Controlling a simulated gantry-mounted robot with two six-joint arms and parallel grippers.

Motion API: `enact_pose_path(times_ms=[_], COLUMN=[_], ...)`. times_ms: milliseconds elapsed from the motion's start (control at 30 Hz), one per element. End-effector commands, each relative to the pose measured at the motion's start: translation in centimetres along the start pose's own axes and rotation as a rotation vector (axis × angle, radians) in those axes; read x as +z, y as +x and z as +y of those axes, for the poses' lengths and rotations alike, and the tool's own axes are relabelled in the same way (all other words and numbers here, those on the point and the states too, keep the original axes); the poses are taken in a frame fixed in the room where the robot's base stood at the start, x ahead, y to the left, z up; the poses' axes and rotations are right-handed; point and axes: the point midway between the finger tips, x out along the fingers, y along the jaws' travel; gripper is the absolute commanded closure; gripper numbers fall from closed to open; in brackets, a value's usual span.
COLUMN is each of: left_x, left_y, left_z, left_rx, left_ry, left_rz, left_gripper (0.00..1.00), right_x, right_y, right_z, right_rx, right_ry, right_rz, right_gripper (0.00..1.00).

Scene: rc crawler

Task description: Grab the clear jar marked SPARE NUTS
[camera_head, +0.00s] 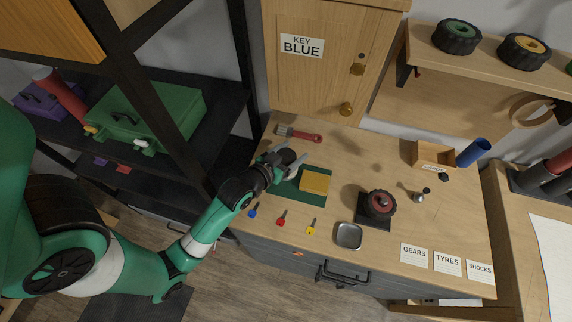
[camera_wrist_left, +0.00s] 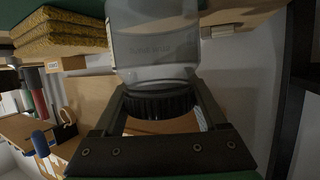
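The clear jar (camera_wrist_left: 155,45) fills the top centre of the left wrist view, with a dark ribbed lid (camera_wrist_left: 160,104) towards the gripper and faint lettering on its side. My left gripper (camera_wrist_left: 158,92) has one finger on each side of the jar at its lid. Finger contact on both sides is not clear. In the head view my left gripper (camera_head: 282,160) is at the back left of the workbench, with the dark lid (camera_head: 288,155) between its fingers; the jar's body is mostly hidden there. I cannot tell whether the jar rests on the bench. My right gripper is not in view.
A red-handled brush (camera_head: 299,134) lies behind. Blue (camera_head: 253,211), red (camera_head: 282,218) and yellow keys (camera_head: 311,226) lie in front. The KEY BLUE cabinet (camera_head: 320,85) stands behind.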

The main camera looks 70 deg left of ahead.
Motion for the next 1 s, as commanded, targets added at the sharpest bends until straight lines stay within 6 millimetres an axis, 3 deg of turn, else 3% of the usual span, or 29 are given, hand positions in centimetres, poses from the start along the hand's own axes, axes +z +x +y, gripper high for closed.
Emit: enact_pose_path(times_ms=[33, 200, 533, 733, 833, 967, 1000], left_x=[0.0, 0.0, -0.4, -3.1, -4.8, -8.6, -8.5], left_y=[0.0, 0.0, -0.1, -1.0, -3.3, -7.5, -8.6], left_z=[0.0, 0.0, 0.0, 0.0, 1.2, 3.0, 3.8], left_rx=[0.000, 0.000, 0.000, 0.001, 0.007, 0.008, 0.012], left_ry=[0.000, 0.000, 0.000, -0.001, 0.003, 0.005, 0.006], left_rz=[0.000, 0.000, 0.003, 0.008, 0.006, -0.002, -0.005], left_gripper=[0.54, 0.85, 0.85, 0.85, 0.85, 0.85, 0.85], right_x=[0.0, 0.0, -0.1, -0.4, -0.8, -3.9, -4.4], right_y=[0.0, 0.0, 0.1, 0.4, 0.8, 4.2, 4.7], right_z=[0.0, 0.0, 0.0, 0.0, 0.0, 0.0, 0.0], right_rx=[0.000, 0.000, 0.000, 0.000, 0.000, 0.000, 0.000], right_ry=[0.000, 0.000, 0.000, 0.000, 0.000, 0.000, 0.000], right_rz=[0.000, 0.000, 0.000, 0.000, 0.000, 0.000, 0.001], right_gripper=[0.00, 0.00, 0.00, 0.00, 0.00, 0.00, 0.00])
